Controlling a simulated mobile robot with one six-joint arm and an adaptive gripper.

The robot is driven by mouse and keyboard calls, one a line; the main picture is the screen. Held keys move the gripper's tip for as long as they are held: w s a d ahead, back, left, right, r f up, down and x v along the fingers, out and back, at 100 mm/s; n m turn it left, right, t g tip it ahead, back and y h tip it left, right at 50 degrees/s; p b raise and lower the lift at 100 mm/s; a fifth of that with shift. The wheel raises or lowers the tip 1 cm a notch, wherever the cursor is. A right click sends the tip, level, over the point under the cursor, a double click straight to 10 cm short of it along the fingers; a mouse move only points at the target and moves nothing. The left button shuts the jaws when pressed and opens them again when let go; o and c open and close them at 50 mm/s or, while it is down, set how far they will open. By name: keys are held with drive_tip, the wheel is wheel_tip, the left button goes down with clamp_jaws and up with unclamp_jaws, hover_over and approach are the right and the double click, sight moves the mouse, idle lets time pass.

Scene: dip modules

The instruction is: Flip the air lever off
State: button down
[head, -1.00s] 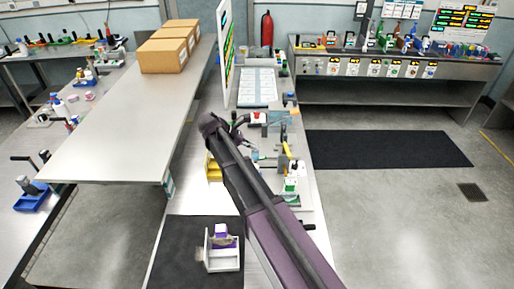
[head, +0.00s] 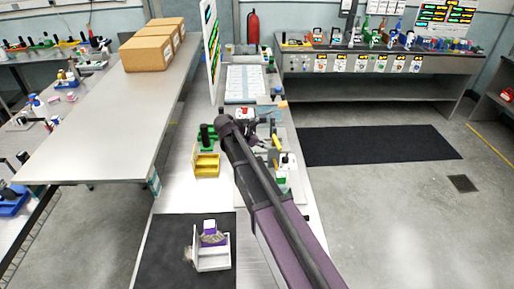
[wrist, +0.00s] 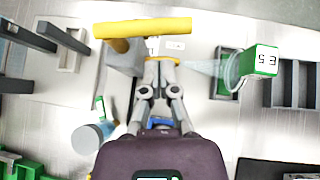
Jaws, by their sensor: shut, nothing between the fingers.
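A yellow bar-shaped handle (wrist: 140,28), which looks like the air lever, lies crosswise at the top of the wrist view on a grey mount. In the head view a yellow handle (head: 276,141) shows just right of my arm's end. My gripper (wrist: 160,63) is shut and empty. Its fingertips point at the middle of the yellow bar and appear just below it in the picture; I cannot tell whether they touch. In the head view my gripper is mostly hidden by my arm.
A green block marked with digits (wrist: 260,60) sits right of my gripper, and a grey-blue cylinder (wrist: 88,137) sits lower left. A yellow bin (head: 206,166) and a white holder with a purple item (head: 212,257) stand on the bench. The floor to the right is open.

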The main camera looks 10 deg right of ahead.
drive_tip(key=shift+w+d+r, duration=0.1)
drive_tip(key=shift+d+r, duration=0.05)
drive_tip(key=shift+d, duration=0.65)
drive_tip(key=shift+a, duration=0.2)
